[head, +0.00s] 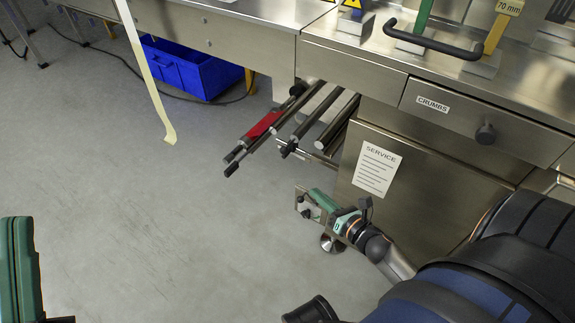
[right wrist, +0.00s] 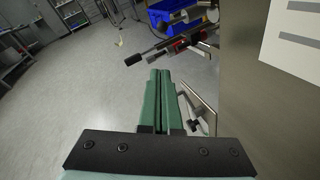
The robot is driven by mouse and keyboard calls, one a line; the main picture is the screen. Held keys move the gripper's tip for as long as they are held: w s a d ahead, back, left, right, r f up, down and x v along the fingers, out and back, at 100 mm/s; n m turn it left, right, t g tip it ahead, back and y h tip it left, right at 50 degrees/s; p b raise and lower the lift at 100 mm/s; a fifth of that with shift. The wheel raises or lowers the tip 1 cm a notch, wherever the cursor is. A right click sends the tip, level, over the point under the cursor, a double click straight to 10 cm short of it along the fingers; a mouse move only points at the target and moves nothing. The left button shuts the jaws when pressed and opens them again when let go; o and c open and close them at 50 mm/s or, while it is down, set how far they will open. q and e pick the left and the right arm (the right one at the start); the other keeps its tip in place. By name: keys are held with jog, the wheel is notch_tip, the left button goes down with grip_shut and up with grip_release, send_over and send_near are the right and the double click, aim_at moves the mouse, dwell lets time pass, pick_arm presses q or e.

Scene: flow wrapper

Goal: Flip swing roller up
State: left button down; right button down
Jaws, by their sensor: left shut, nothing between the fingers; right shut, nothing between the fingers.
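A roller group (head: 285,120) sticks out below the machine's front edge, with dark and metal bars and a red part (head: 264,125) on one bar. The group also shows in the right wrist view (right wrist: 172,46). A metal plate (head: 301,203) with dark knobs is lower down. I cannot tell for certain which part is the swing roller. My right gripper (head: 312,192) is shut and empty beside this plate, below the rollers. In the right wrist view its green fingers (right wrist: 160,73) are together, with the plate (right wrist: 196,95) and a clamp just right. My left gripper (head: 20,220) is shut at the left edge, far from the rollers.
A cabinet with a service sheet (head: 377,169) stands right of my right gripper, below a crumbs drawer (head: 470,120). A blue crate (head: 190,68) sits under the machine. A pale strip (head: 147,75) hangs at the left. Open floor lies left of the rollers.

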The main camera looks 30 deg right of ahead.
pick_arm(q)
jog(key=shift+s+d+r+m+h, duration=0.1)
jog(key=shift+s+d+m+h, duration=0.2)
jog(key=shift+s+m+h, duration=0.15)
pick_arm(e)
jog(key=shift+w+d+f+n, duration=0.3)
jog(key=shift+w+f+n, duration=0.2)
jog(key=shift+n, duration=0.2)
